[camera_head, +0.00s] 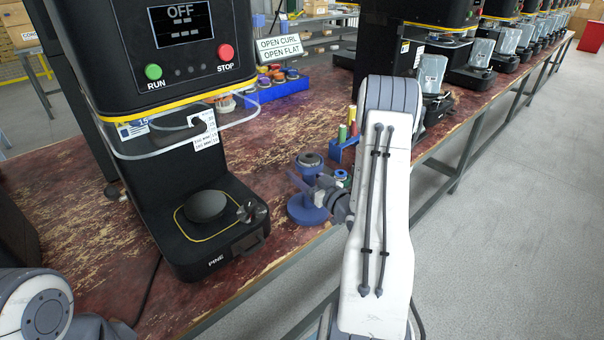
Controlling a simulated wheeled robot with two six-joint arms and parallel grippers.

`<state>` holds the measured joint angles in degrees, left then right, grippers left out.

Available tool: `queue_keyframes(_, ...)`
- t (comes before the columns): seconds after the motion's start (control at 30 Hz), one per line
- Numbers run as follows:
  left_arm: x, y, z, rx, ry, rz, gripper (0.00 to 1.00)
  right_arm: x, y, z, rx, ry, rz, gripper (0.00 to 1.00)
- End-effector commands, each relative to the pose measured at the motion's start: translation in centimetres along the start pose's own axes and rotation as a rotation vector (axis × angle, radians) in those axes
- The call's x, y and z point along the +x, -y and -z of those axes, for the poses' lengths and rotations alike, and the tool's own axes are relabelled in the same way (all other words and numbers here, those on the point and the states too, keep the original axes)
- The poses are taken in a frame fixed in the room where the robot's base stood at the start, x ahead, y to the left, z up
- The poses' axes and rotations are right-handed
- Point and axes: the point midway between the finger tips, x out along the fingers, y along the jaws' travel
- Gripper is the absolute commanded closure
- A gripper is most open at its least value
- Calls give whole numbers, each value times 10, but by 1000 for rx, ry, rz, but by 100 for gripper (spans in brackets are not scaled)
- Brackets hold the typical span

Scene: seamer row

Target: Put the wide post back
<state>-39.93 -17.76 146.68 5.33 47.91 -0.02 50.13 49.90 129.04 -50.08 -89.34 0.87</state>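My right arm comes in from the lower right, and its dark gripper (318,192) is at the front edge of the bench, beside a round blue stand (303,212). A short grey round piece with a dark top (309,160) shows just behind the gripper. I cannot tell whether this is the wide post, or whether the fingers hold anything, as the gripper and wrist cover that spot. A blue rack (341,151) with red, green and yellow upright pieces stands just behind. Only a link of my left arm shows at the lower left; its gripper is out of view.
A black seamer (215,225) with a round plate, clear guard and OFF screen stands on the left. A blue tray (277,91) of round pieces and a sign (279,47) are behind. More machines line the bench to the right. The worn red benchtop (95,235) is partly clear.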

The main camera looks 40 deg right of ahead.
Motion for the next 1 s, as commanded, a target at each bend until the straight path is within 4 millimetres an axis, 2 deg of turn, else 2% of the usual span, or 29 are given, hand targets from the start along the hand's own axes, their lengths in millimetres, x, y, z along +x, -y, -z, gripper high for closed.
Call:
queue_keyframes(0.43,-4,0,0,0,0,0,50,-3,-1,4,1,1,-2,28)
queue_keyframes(0.57,-1,0,0,0,0,0,50,-25,-2,3,1,1,-6,28)
queue_keyframes(0.8,3,0,0,0,0,0,50,-79,-2,2,3,2,-8,28)
queue_keyframes(1.0,5,0,0,0,0,0,50,-110,-2,3,0,1,-4,28)
